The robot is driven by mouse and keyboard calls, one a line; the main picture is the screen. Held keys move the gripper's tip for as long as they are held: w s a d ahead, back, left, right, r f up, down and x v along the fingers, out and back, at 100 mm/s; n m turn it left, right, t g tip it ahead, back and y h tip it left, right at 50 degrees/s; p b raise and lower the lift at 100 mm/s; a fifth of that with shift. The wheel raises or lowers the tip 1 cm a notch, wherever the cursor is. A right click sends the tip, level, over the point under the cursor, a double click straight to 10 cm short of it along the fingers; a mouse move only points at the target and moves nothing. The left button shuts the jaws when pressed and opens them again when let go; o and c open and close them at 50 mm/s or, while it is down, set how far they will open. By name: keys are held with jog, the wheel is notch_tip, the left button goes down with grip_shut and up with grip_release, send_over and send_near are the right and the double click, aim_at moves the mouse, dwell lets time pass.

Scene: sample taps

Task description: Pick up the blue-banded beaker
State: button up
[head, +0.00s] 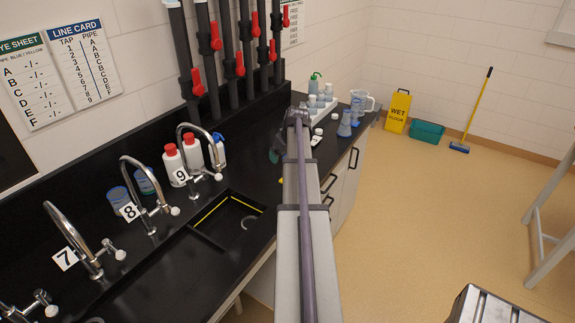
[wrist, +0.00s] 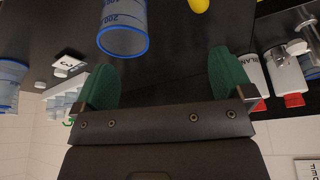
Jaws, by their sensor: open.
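In the wrist view a clear beaker (wrist: 123,28) with a blue band at its rim and blue markings, 200 among them, shows just beyond my gripper (wrist: 166,82). My gripper's two green fingers are spread wide and nothing is between them. The beaker lies ahead of the gap, closer to the left finger, with no contact visible. In the head view only a green finger of my gripper (head: 274,156) shows clearly, over the black counter. I cannot make out this beaker there; my arm may hide it. Another blue-marked beaker (wrist: 9,82) stands at the wrist view's left edge.
On the black counter (head: 245,172), red-capped bottles (head: 175,165), taps and a sink lie to the left. Blue-marked beakers (head: 344,124) and a bottle rack stand at the far end. A small yellow thing (wrist: 198,5) is near the beaker. Pipes with red valves (head: 215,36) rise behind.

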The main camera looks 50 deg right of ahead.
jog(key=shift+t, duration=0.3)
jog(key=d, duration=0.3)
jog(key=s+d, duration=0.1)
jog(key=d, duration=0.1)
jog(key=shift+s+d+r, duration=0.1)
jog(key=shift+d+r, duration=0.15)
jog(key=shift+a+f, duration=0.15)
jog(key=b+x, duration=1)
jog(key=x, duration=0.1)
jog(key=shift+r, duration=0.3)
jog(key=shift+c, duration=0.2)
jog(key=c, duration=1)
jog(key=shift+o, duration=0.2)
